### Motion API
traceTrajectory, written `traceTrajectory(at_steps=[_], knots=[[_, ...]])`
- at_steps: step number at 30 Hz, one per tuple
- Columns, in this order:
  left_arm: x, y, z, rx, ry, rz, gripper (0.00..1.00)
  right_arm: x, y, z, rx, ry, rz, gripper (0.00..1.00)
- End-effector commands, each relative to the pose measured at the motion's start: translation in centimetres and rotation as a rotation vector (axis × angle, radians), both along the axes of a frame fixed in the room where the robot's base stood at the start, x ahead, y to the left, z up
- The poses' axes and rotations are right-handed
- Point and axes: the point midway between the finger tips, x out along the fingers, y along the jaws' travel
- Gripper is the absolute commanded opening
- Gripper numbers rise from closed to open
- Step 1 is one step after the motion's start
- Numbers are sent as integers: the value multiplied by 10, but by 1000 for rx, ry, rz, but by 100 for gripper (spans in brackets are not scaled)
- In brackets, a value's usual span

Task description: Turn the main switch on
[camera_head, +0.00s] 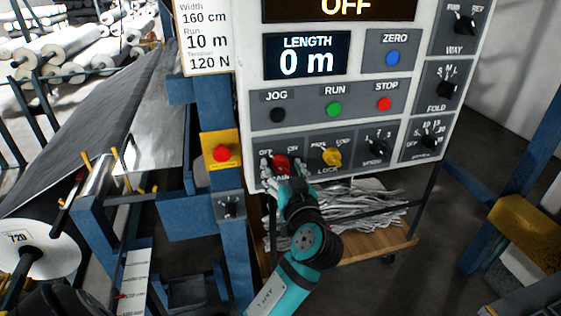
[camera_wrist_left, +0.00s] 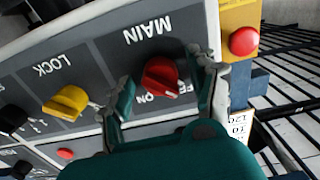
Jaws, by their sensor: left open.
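The main switch is a red rotary knob (camera_head: 281,163) at the lower left of the control panel (camera_head: 300,124), between OFF and ON marks. In the wrist view the knob (camera_wrist_left: 160,74) shows with the MAIN label upside down. Its white pointer mark seems to lean toward the OFF side. The panel display (camera_head: 340,8) reads OFF. My left gripper (camera_head: 284,172) is open at the panel. In the wrist view its fingers (camera_wrist_left: 163,88) stand on either side of the knob, with gaps visible between fingers and knob. My right gripper is not in view.
A yellow LOCK knob (camera_head: 331,156) sits right of the main switch. JOG, RUN (camera_head: 334,109) and STOP buttons are above. A red button on a yellow box (camera_head: 221,153) is on the blue post at left. A wooden shelf (camera_head: 370,246) with grey strips is below.

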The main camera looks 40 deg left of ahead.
Motion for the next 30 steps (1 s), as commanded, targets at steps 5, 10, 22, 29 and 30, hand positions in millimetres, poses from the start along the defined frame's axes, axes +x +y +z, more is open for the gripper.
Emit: traceTrajectory(at_steps=[5,10,22,29,30], knots=[[0,0,0,0,0,0,60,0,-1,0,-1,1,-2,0],[0,0,0,1,1,0,48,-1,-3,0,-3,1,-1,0],[0,0,0,1,1,1,4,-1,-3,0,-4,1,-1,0],[0,0,0,23,27,1,4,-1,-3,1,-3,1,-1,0],[0,0,0,32,39,1,4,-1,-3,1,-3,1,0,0]])
